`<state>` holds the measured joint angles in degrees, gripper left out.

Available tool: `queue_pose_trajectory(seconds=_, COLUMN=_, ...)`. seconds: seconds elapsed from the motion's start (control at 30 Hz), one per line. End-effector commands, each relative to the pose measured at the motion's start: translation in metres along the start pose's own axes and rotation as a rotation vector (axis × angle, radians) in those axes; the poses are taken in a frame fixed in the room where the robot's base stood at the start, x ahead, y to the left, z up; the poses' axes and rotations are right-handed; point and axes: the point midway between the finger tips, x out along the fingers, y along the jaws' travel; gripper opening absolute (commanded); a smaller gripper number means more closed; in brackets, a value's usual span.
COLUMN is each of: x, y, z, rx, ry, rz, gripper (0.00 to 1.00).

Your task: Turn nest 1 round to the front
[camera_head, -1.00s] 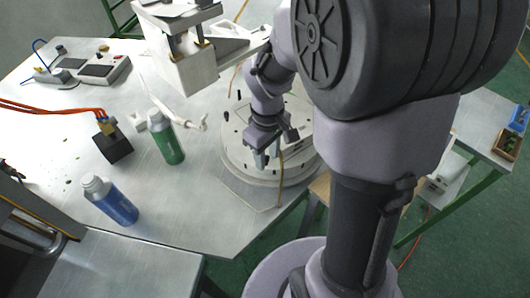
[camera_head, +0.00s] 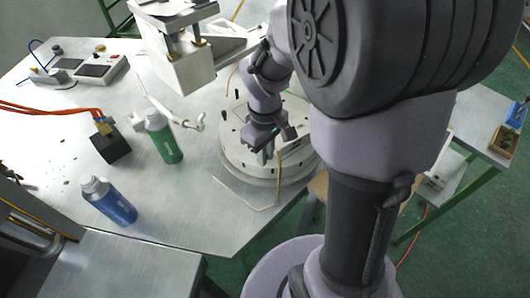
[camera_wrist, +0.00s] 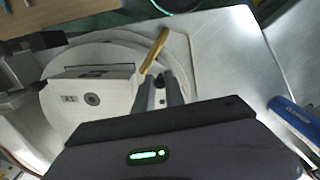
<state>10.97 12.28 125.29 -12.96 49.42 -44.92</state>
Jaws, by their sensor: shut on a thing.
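The round pale turntable (camera_head: 232,160) stands on the table's right part, with small dark pegs on its top near the rim. In the wrist view its pale disc (camera_wrist: 55,130) carries a white block (camera_wrist: 115,95) with a label reading "A1" and a round dark hole. No mark reading "nest 1" is legible. My gripper (camera_head: 267,154) is low over the turntable's front part. In the wrist view my gripper (camera_wrist: 162,82) is shut on a small dark peg, mostly hidden between its fingers. A brass-coloured bar (camera_wrist: 153,48) rises just beyond the fingers.
A green bottle (camera_head: 163,138) and a blue bottle (camera_head: 108,200) stand left of the turntable. A white injector nozzle (camera_head: 188,124) points towards the turntable. A press-like machine (camera_head: 185,60) stands behind. The table's front (camera_head: 190,215) is clear.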

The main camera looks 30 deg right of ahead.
Motion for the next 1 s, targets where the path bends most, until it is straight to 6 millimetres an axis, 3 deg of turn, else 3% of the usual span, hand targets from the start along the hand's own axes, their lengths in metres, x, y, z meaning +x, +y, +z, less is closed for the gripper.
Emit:
queue_pose_trajectory(seconds=0.77, x=-0.001, y=0.0, z=0.0, rx=0.0, ry=0.001, rz=0.001, gripper=0.0)
queue_pose_trajectory(seconds=1.0, x=-0.002, y=0.012, z=0.014, rx=0.001, ry=0.001, rz=0.001, gripper=0.0)
